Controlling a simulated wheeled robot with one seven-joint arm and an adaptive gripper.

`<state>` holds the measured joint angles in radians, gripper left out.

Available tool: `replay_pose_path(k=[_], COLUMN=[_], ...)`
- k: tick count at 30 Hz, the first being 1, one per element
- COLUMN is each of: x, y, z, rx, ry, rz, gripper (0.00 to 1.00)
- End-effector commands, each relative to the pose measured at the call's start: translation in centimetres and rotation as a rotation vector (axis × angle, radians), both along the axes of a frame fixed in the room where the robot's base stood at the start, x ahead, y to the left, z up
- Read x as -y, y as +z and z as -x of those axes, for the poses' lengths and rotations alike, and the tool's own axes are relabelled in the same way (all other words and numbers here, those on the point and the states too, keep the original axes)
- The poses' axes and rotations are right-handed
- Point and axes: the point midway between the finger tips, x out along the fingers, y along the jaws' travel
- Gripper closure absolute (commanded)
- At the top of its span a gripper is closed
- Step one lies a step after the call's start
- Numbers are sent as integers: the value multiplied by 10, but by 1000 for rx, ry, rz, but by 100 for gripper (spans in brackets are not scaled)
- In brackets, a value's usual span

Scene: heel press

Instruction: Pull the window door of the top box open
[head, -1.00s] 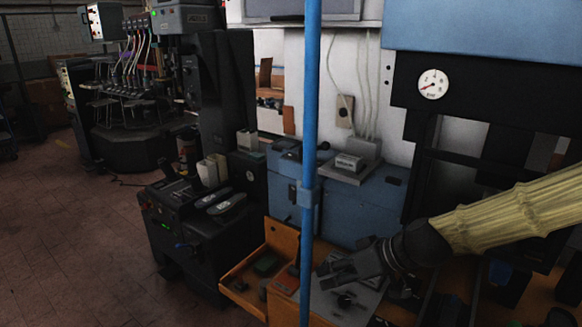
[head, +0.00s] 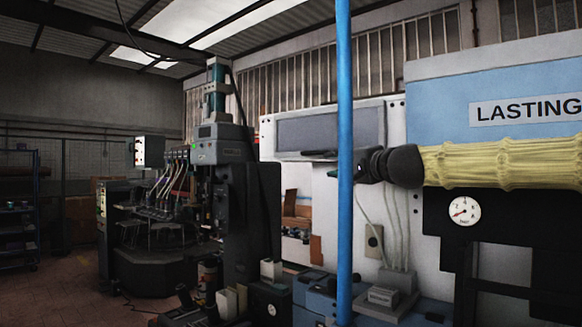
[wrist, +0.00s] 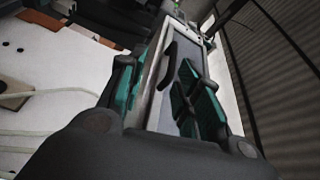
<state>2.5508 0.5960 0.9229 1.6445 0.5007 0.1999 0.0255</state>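The top box (head: 393,115) is white and hangs on the wall, with a grey window door (head: 330,128) that looks shut. A dark handle (head: 303,155) runs along the door's lower edge. My gripper (head: 362,167) is right of the handle, partly hidden by the blue pole. In the wrist view my gripper (wrist: 162,88) is open, its teal-padded fingers apart. The dark handle (wrist: 169,64) and the door's pale frame (wrist: 152,85) show between and beyond the fingers. I cannot tell whether either finger touches them.
A blue vertical pole (head: 345,220) stands in front of the box and crosses my view. A blue machine (head: 440,90) marked LASTING with a pressure gauge (head: 464,211) is at the right. A dark press (head: 235,190) stands left of the box. Cables hang below the box.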

Motion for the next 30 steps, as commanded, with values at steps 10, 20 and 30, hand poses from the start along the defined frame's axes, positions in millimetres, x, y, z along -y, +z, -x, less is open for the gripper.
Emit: replay_pose_path(k=[10,20,30], x=[2,-24,-43], y=[27,31,33], z=[-18,-57,-89], rx=[-6,-5,-4], ry=[-24,-22,-23], rz=[-74,-73,-73], gripper=[66,66,66])
